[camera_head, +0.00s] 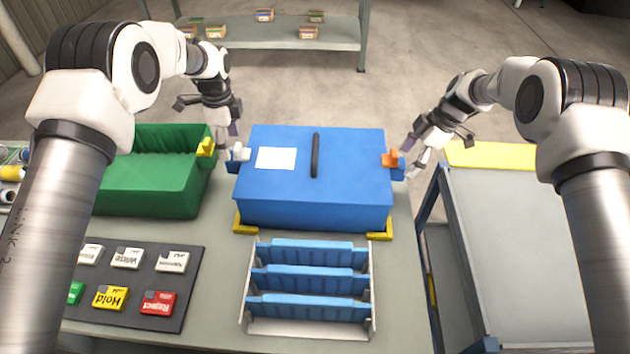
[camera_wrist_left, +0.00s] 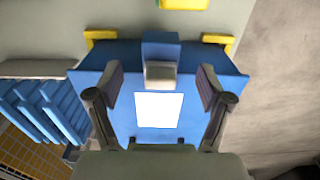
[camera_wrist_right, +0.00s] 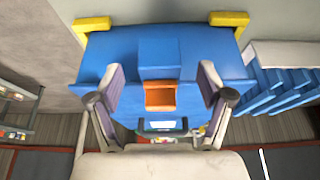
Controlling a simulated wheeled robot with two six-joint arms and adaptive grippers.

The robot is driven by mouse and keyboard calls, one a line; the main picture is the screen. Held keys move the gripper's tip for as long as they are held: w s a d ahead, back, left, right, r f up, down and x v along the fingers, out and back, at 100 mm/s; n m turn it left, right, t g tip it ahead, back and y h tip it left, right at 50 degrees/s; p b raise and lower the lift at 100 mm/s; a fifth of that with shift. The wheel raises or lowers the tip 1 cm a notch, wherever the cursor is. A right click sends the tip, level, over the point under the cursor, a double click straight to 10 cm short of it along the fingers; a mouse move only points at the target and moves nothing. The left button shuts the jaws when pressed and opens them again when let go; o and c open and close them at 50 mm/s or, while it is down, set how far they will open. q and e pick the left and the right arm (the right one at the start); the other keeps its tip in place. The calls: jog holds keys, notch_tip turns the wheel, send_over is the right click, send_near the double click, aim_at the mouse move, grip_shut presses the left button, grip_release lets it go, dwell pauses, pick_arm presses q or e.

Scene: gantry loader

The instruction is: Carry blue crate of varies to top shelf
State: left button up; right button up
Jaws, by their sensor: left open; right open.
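The blue crate (camera_head: 345,195) sits closed on the table between yellow corner brackets (camera_head: 380,235). It has a white label (camera_head: 277,158) and a black bar handle on its lid. A grey-white grip (camera_head: 239,152) is on its left end and an orange grip (camera_head: 391,160) on its right end. My left gripper (camera_head: 226,140) is open by the left end; in the left wrist view its fingers (camera_wrist_left: 160,85) stand either side of the grey-white grip. My right gripper (camera_head: 410,158) is open by the right end; in the right wrist view its fingers (camera_wrist_right: 160,85) stand either side of the orange grip.
A green crate (camera_head: 150,185) stands left of the blue crate. In front are a rack of blue dividers (camera_head: 308,280) and a pad of labelled buttons (camera_head: 135,285). A grey cart (camera_head: 520,240) is at the right. A shelf (camera_head: 270,32) with small boxes stands at the back.

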aim_at(233, 156)
pick_arm(q)
notch_tip(233, 156, down, 6)
jog(key=shift+w+d+r, duration=0.1)
jog(key=shift+w+r, duration=0.05)
jog(key=shift+r, duration=0.05)
pick_arm(e)
jog(key=x, duration=0.5)
jog(key=shift+w+f, duration=0.15)
jog(key=shift+f, duration=0.2)
pick_arm(q)
jog(key=shift+f, duration=0.3)
pick_arm(e)
jog(key=shift+a+f, duration=0.15)
jog(key=shift+f, duration=0.1)
pick_arm(q)
grip_shut()
pick_arm(e)
grip_shut()
pick_arm(q)
jog(key=shift+r, duration=0.1)
pick_arm(e)
jog(key=shift+r, duration=0.1)
